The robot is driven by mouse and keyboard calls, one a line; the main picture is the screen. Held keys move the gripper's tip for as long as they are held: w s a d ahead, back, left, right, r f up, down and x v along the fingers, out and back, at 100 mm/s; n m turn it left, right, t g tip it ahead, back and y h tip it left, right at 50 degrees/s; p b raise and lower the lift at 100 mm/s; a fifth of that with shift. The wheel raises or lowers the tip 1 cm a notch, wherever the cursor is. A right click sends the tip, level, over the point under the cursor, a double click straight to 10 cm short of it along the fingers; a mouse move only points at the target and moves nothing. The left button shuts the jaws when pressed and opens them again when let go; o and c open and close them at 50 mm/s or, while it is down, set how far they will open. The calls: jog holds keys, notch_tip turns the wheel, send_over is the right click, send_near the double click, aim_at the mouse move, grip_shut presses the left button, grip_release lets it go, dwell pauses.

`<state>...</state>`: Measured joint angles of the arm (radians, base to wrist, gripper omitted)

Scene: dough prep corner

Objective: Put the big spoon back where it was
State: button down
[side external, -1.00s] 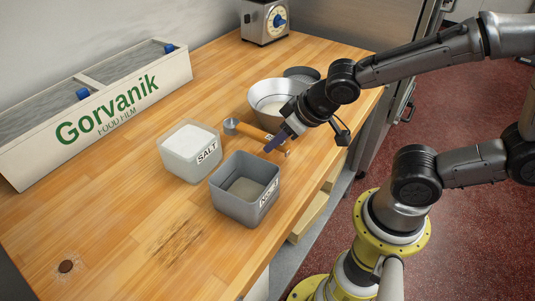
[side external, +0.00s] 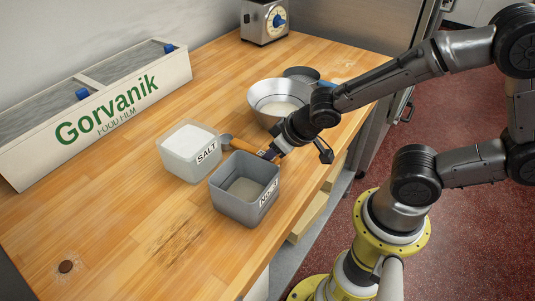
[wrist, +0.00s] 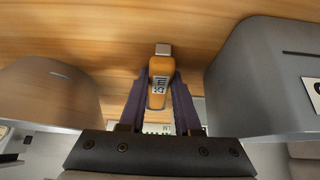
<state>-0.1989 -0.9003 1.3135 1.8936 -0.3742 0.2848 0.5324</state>
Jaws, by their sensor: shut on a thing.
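The big spoon (side external: 246,146) has an orange handle and a small metal bowl end, seen left of my gripper (side external: 270,153) in the side view. My gripper is shut on its handle. In the wrist view the orange handle (wrist: 159,82), with a printed label, sits between the two purple fingers (wrist: 160,100). The spoon's bowl end is near the salt container (side external: 190,165), behind the grey container (side external: 230,205). I cannot tell whether the spoon touches the table.
A metal bowl (side external: 257,103) with white contents stands behind my gripper, with a dark round pan (side external: 300,74) beyond it. A scale (side external: 265,22) and a Gorvanik film box (side external: 105,115) stand at the back.

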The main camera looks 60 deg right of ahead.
jog(key=c, duration=0.6)
grip_release()
jog(key=shift+f, duration=0.1)
jog(key=shift+s+r, duration=0.2)
jog(key=shift+r, duration=0.3)
jog(key=shift+g, duration=0.5)
jog(key=shift+s+d+r, duration=0.65)
jog(key=shift+s+r, duration=1.65)
jog(key=shift+r, duration=0.2)
jog(key=shift+s+d+r, duration=0.65)
jog(key=shift+s+r, duration=1.7)
jog(key=shift+r, duration=0.1)
jog(key=shift+s+d+r, duration=0.65)
jog(key=shift+s+r, duration=1.65)
jog(key=shift+r, duration=0.2)
